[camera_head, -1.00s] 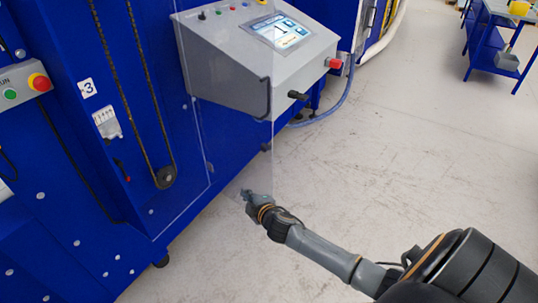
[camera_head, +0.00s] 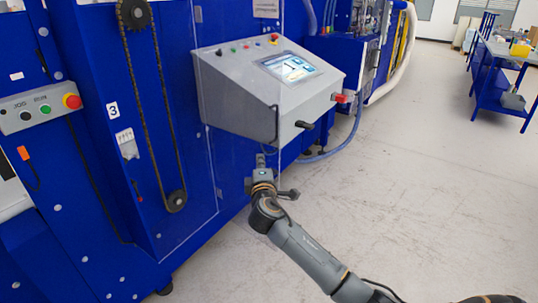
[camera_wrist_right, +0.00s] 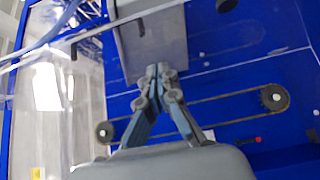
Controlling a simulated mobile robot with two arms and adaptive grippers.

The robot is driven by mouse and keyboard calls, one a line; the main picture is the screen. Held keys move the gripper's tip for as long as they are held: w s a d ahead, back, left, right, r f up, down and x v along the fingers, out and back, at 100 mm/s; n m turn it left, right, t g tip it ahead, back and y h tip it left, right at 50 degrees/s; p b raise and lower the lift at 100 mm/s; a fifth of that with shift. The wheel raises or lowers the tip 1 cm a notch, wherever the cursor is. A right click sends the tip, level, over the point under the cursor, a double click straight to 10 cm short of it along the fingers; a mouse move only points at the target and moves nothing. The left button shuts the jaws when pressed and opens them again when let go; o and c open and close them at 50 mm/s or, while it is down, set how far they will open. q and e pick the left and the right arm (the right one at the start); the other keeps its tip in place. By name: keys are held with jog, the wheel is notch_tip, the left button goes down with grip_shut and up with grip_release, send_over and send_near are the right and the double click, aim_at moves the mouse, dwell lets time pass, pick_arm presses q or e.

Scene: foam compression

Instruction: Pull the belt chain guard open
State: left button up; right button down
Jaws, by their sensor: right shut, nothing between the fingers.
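The belt chain guard (camera_head: 232,158) is a clear panel standing out from the blue machine, swung away from the chain. Its dark bar handle (camera_head: 274,125) shows in front of the grey control box. The dark chain (camera_head: 162,110) hangs uncovered in its recess; it also shows in the right wrist view (camera_wrist_right: 195,101). My right gripper (camera_head: 262,160) is shut and empty, just below the handle and close to the panel. Whether it touches the panel, I cannot tell. In the right wrist view its fingertips (camera_wrist_right: 159,72) meet. My left gripper is not in view.
A grey control box (camera_head: 270,85) with a screen juts out above my right gripper. A button box (camera_head: 40,110) is on the machine's left. A blue hose (camera_head: 330,153) hangs beneath the control box.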

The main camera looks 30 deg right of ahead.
aim_at(268, 148)
jog(key=d, duration=0.1)
jog(key=w+d, duration=0.1)
jog(key=d, duration=0.1)
jog(key=shift+w+d+p, duration=0.2)
jog(key=shift+w+p, duration=0.1)
jog(key=shift+w+d, duration=0.1)
jog(key=shift+d, duration=0.35)
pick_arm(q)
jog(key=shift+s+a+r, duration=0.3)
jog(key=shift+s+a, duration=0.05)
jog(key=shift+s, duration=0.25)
